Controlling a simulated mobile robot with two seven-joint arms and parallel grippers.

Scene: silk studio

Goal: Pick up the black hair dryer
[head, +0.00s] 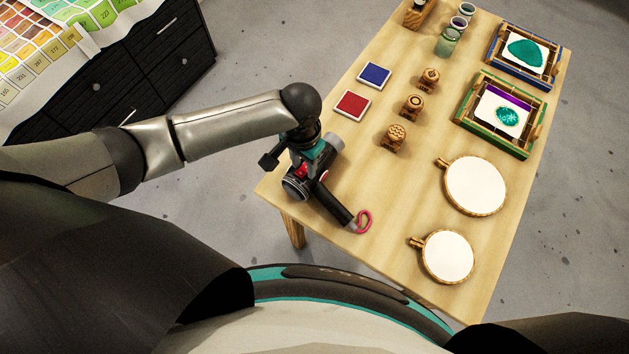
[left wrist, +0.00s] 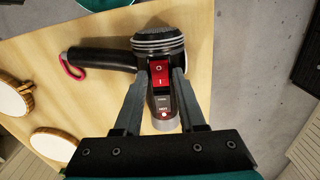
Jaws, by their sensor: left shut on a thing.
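The black hair dryer (head: 332,203) lies at the near left corner of the wooden table (head: 345,113). A pink loop (head: 363,222) shows at the handle or cord end in the head view. My left gripper (head: 303,165) is over the dryer. In the left wrist view its two fingers (left wrist: 163,95) are on either side of the dryer, shut on it beside the red switch. I cannot tell whether the dryer is clear of the table. My right gripper is not in view.
Red (head: 352,105) and blue (head: 375,75) ink pads and several wooden stamps (head: 413,105) stand beyond the dryer. Two round white hoops (head: 447,256) lie to its right. Framed screens (head: 500,112) and jars (head: 447,42) are farther back. A black drawer cabinet (head: 150,60) stands at left.

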